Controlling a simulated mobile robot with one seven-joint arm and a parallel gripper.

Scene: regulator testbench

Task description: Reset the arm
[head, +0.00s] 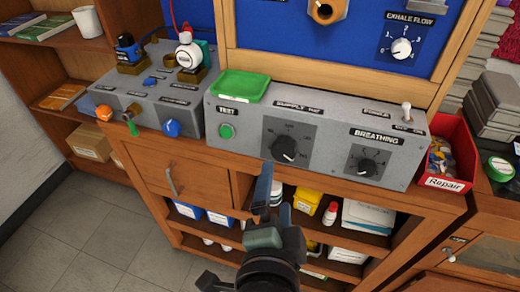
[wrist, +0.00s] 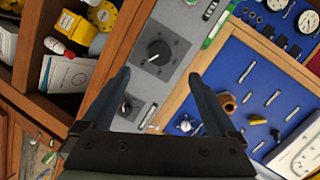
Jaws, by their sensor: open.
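My gripper (head: 268,190) is in front of the grey control box (head: 225,160), below the supply knob. In the wrist view my gripper (wrist: 160,95) has its two fingers spread wide apart with nothing between them. The black supply knob (head: 284,149) shows on the box front, and it also shows in the wrist view (wrist: 159,53). The breathing knob (head: 367,166) is to its right. The green test button (head: 226,131) is at the box's left end and a toggle switch (head: 406,110) stands at its right end. My arm comes up from the bottom of the head view.
A green tray (head: 241,86) sits on the box. A red repair bin (head: 449,160) stands to the right. A second grey unit (head: 160,95) with knobs and fittings is at left. The wooden cabinet (head: 215,178) below holds boxes and bottles. Open floor (head: 80,225) shows at lower left.

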